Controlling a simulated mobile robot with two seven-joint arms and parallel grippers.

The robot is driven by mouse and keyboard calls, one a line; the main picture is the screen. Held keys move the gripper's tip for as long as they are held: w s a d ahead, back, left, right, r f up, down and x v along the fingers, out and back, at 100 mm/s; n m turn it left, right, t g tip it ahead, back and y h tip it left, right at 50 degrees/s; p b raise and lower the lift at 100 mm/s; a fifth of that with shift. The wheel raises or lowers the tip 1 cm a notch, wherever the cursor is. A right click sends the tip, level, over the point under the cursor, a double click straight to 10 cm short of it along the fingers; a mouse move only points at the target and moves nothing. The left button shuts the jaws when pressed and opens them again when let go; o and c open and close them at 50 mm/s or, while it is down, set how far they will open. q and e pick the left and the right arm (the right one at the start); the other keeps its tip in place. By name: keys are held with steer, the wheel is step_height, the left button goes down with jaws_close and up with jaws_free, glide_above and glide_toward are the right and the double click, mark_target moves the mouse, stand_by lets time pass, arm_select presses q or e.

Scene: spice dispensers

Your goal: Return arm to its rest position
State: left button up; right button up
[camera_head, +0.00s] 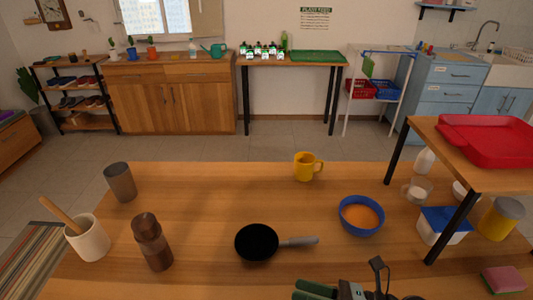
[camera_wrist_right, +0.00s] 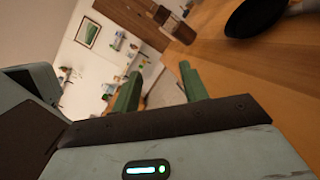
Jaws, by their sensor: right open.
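My right gripper (camera_head: 308,290) shows at the bottom edge of the head view, in front of the black pan, with its green fingers pointing left. In the right wrist view the two green fingers (camera_wrist_right: 161,90) stand apart with nothing between them. The gripper is open and empty. The rest of the right arm is mostly cut off by the bottom edge of the head view. My left gripper is not in view.
On the table (camera_head: 215,205) are a frying pan (camera_head: 257,242), brown mill (camera_head: 152,243), utensil crock (camera_head: 87,238), grey cup (camera_head: 120,182), yellow mug (camera_head: 305,166) and blue bowl (camera_head: 361,215). A raised shelf with a red tray (camera_head: 487,141) stands at right. The table's middle left is clear.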

steer(key=s+d+f+m+t+h+p, duration=0.15)
steer(key=d+f+m+t+h, duration=0.4)
steer(key=m, duration=0.85)
steer(key=s+d+f+m+t+h, duration=0.2)
steer(key=d+f+m+t+h, duration=0.3)
steer(key=m, duration=0.9)
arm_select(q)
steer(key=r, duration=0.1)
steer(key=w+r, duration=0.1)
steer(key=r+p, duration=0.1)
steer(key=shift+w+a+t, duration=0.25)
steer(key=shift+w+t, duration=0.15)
arm_select(e)
steer(key=s+d+f+m+g+h, duration=0.1)
steer(key=s+f+m+g+h, duration=0.1)
steer(key=s+f+m, duration=0.3)
steer(key=s+f+m+g+h, duration=0.2)
steer(key=s+f+m+g, duration=0.3)
steer(key=s, duration=0.6)
steer(key=shift+d+f+m+h, duration=0.35)
steer(key=shift+f+m, duration=0.15)
steer(key=shift+m, duration=0.6)
